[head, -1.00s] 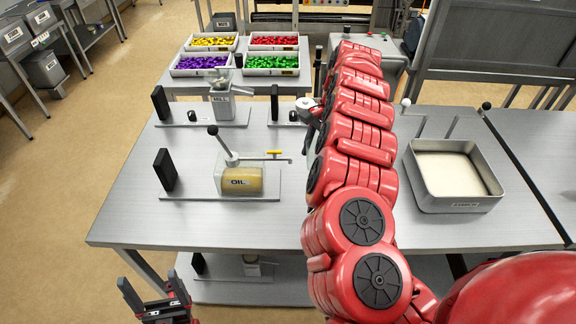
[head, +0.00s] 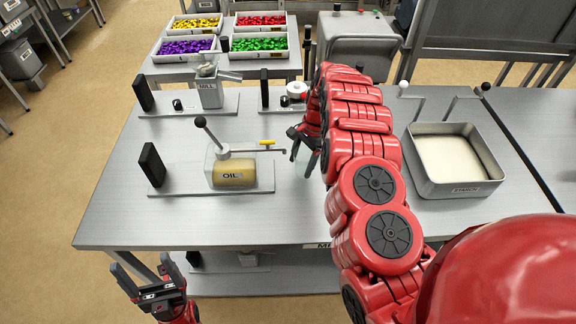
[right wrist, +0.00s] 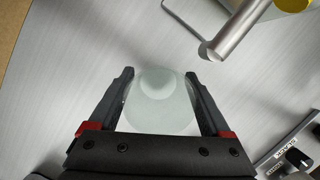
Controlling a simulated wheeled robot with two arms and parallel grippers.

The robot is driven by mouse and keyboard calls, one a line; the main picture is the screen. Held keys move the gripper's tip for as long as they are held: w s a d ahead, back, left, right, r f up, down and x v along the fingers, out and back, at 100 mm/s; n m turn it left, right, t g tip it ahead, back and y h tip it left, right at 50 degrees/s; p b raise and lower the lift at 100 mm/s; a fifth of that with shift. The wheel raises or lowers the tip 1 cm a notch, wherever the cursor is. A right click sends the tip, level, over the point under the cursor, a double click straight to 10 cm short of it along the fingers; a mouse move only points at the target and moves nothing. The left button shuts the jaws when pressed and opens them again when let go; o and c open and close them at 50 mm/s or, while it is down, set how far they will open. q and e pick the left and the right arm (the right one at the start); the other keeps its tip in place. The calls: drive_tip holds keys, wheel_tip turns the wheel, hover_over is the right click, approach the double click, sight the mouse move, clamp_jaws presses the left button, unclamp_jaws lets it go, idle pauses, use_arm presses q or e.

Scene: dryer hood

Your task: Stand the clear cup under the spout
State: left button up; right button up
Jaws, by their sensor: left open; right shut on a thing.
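The clear cup (right wrist: 160,105) is between the fingers of my right gripper (right wrist: 159,75), which is shut on it. In the head view the cup (head: 303,163) is partly hidden by my right gripper (head: 304,140) and arm. The oil dispenser (head: 233,178) stands to its left, with a lever and a yellow-handled tap. Its spout (head: 280,150) ends just left of the cup. In the right wrist view the spout (right wrist: 238,32) is up and to the right of the cup, apart from it. My left gripper (head: 142,272) is open and empty, low in front of the table.
A metal tray of pale contents (head: 449,158) stands at the right. A mill (head: 209,92) and a base with a white roll (head: 293,93) stand behind the dispenser. A black block (head: 153,164) is at its left. The table front (head: 200,222) is clear.

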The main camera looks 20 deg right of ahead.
drive_tip(key=shift+f, duration=0.3)
drive_tip(key=shift+w+a+p, duration=0.15)
drive_tip(key=shift+a+p, duration=0.2)
drive_tip(key=shift+p, duration=0.1)
drive_tip(key=a+p, duration=0.1)
drive_tip(key=a, duration=0.1)
drive_tip(key=w+a+p, duration=0.1)
drive_tip(key=shift+f+p, duration=0.25)
drive_tip(key=shift+p, duration=0.05)
drive_tip(key=shift+s+f, duration=0.1)
drive_tip(key=shift+f, duration=0.35)
drive_tip(key=shift+f, duration=0.1)
drive_tip(key=o, duration=1.2)
drive_tip(key=shift+c, duration=0.2)
drive_tip(key=shift+r, duration=0.2)
